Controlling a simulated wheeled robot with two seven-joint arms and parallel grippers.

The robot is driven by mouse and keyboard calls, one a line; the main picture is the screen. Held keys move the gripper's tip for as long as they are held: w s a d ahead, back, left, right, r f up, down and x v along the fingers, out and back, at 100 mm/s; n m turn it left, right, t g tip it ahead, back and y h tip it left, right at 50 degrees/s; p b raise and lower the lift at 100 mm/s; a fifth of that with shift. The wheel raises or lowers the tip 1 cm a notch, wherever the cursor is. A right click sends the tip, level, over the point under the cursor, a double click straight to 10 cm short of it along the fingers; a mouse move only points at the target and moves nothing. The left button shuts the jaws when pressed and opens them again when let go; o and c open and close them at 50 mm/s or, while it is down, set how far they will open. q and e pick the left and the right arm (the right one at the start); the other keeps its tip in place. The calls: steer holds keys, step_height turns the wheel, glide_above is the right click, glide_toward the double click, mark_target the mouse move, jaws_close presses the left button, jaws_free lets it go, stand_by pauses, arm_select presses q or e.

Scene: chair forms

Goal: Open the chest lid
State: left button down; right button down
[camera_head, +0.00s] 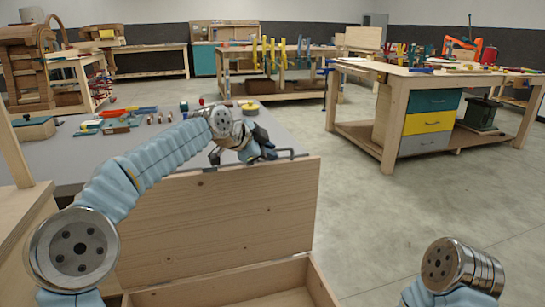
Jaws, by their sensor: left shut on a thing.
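The wooden chest (318,284) is right in front of me at the bottom of the view, and part of its inside shows. Its pale plywood lid (225,220) stands raised, steeply upright, with its broad face toward me. My left gripper (262,153) is at the lid's top edge, shut on what looks like the dark metal handle (291,153) there. The fingertips are small and partly hidden, so the exact grip is hard to see. My right arm shows only at the lower right, and its gripper is out of view.
A grey table (80,150) with small tools and blocks stands just behind the lid at left. A wooden workbench (390,80) with coloured drawers stands at right. Another bench (270,52) is further back. The concrete floor right of the chest is clear.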

arm_select(q)
steer(key=shift+w+a+f+g, duration=0.15)
steer(key=shift+w+a+g, duration=0.1)
steer(key=shift+w, duration=0.55)
steer(key=shift+w+a+f+g, duration=0.15)
steer(key=shift+w+a, duration=0.1)
steer(key=shift+w, duration=0.5)
steer(key=c, duration=1.2)
jaws_free()
steer(key=shift+n, duration=0.3)
steer(key=b+v, duration=0.1)
steer(key=v, duration=1.3)
